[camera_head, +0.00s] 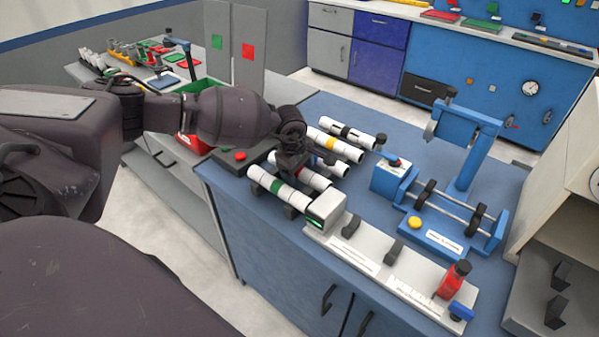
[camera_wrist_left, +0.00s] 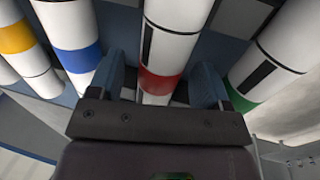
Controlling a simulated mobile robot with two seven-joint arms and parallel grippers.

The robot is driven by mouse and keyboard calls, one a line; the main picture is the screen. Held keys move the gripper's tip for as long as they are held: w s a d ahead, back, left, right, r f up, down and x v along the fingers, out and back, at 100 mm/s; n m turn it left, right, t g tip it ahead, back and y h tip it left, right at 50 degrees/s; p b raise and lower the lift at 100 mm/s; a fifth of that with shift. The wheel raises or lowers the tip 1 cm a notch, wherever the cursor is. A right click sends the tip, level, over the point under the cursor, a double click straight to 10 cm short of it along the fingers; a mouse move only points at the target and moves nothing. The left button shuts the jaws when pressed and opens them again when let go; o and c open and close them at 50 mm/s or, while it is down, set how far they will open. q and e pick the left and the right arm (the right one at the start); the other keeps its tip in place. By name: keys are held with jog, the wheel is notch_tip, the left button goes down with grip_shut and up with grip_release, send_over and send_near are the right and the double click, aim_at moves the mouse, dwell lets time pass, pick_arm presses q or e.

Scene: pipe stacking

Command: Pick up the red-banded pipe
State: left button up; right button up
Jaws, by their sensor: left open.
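The red-banded pipe (camera_wrist_left: 175,35) is white with a red band and a black stripe. In the left wrist view it runs between the two blue-padded fingers of my left gripper (camera_wrist_left: 160,85), which is open around it. In the head view my left gripper (camera_head: 293,163) is down over the row of pipes, and the red-banded pipe (camera_head: 315,180) is partly hidden beneath it. The green-banded pipe (camera_wrist_left: 275,55) lies on one side, and the blue-banded pipe (camera_wrist_left: 72,40) on the other. My right gripper is not in view.
A yellow-banded pipe (camera_head: 334,145) and a black-banded pipe (camera_head: 347,132) lie farther back. A grey fixture (camera_head: 385,265) stands at the front of the blue bench, with a blue press-like frame (camera_head: 462,150) to the right. Neighbouring pipes leave narrow gaps beside the fingers.

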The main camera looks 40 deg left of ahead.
pick_arm(q)
jog(key=shift+f, duration=0.3)
jog(key=c, duration=1)
jog(key=shift+r, duration=0.1)
jog(key=shift+c, duration=0.2)
jog(key=shift+r, duration=0.1)
notch_tip(320, 180, up, 20)
jog(key=p, duration=0.1)
